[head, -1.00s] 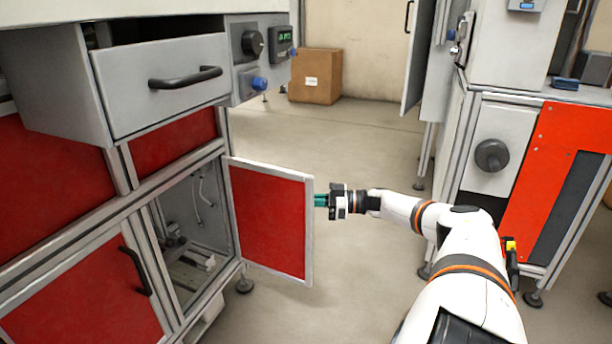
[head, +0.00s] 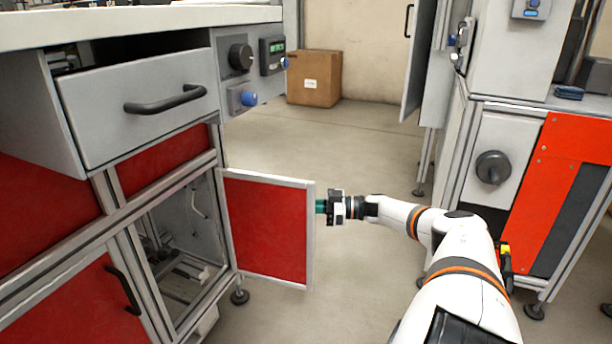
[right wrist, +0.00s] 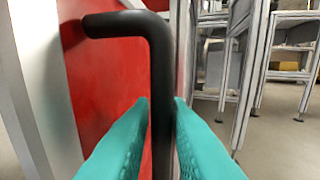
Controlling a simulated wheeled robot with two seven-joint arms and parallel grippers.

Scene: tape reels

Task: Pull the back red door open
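The back red door (head: 268,228) is red with a pale metal frame. In the head view it stands swung out from the cabinet, hinged on its left side, with the compartment (head: 180,245) behind it exposed. My right gripper (head: 321,206) is at the door's free edge, its teal fingers partly hidden behind that edge. In the right wrist view the door's black bar handle (right wrist: 161,75) runs between the teal fingers of my right gripper (right wrist: 162,105), which appear shut on it. The head view hides the handle. My left gripper is not in view.
A grey drawer (head: 140,100) sticks out above the compartment. A second red door (head: 75,305) with a black handle is shut at the front left. A machine (head: 510,160) stands at the right. The floor (head: 350,150) between is clear, with a cardboard box (head: 315,78) at the back.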

